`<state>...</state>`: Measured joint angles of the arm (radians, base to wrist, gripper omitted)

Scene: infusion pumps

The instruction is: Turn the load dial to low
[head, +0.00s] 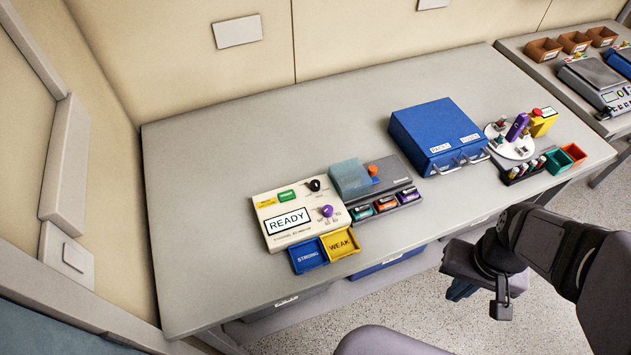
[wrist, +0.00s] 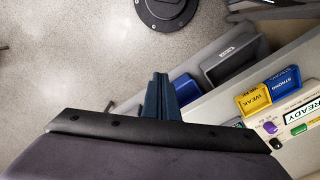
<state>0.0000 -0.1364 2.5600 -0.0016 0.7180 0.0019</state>
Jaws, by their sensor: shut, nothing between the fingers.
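A cream test device (head: 272,238) with a READY display (head: 288,221) sits on the table, left of centre. It has a purple knob (head: 327,211) at its right and a black knob (head: 314,185) near its top edge. The labels beside both knobs are too small to read, so I cannot tell which is the load dial. In the wrist view, the purple knob (wrist: 270,128) and black knob (wrist: 276,143) show at the right edge. My gripper (head: 460,291) is shut and empty, off the table's front edge, well apart from the device. Its blue fingers (wrist: 158,92) point over the floor.
Blue STRONG (head: 308,257) and yellow WEAK (head: 340,244) trays stand before the device. A grey unit (head: 395,172) with small colored items adjoins its right. A blue drawer box (head: 436,132) and a round white stand (head: 512,148) are further right. The table's left side is clear.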

